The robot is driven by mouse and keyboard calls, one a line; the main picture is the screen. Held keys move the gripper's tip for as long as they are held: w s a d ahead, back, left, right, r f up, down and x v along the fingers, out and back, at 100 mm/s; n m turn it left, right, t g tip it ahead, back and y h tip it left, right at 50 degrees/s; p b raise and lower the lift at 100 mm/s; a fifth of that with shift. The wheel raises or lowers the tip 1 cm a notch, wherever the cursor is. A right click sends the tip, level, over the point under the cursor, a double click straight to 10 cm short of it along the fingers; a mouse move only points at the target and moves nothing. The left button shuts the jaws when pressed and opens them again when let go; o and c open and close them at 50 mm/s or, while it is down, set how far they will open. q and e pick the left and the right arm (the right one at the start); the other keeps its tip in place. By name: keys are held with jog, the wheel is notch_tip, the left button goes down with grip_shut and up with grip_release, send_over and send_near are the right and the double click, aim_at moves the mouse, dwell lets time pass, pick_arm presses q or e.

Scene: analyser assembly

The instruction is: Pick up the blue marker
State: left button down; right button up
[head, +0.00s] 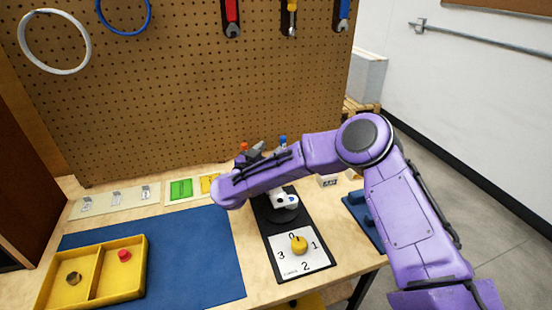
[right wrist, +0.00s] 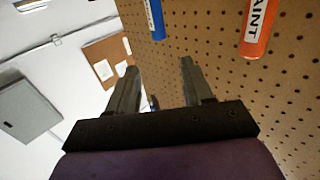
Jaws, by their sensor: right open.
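The blue marker (head: 283,141) stands at the back of the bench against the pegboard, mostly hidden behind my right arm, with only its blue top clear. It also shows at the top of the right wrist view (right wrist: 155,18), apart from my fingers. An orange marker (head: 243,147) is to its left, and its "PAINT" label shows in the right wrist view (right wrist: 258,25). My right gripper (right wrist: 158,64) is open and empty. In the head view its dark fingers are near the two markers, partly hidden by my wrist. My left gripper is out of view.
A yellow two-compartment tray (head: 98,246) sits on a blue mat (head: 205,262) at the left. A dial card (head: 290,263) with a yellow knob (head: 299,245) is front centre. A white device (head: 283,198) stands behind it. Tools hang on the pegboard (head: 170,90).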

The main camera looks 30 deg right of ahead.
aim_at(282, 140)
jog(key=x, duration=0.3)
jog(key=f+x, duration=0.1)
jog(key=x, duration=0.6)
jog(key=shift+w+d+f+p, duration=0.15)
jog(key=shift+w+d+p, duration=0.1)
jog(key=shift+d+p, duration=0.1)
jog(key=shift+a, duration=0.15)
grip_shut()
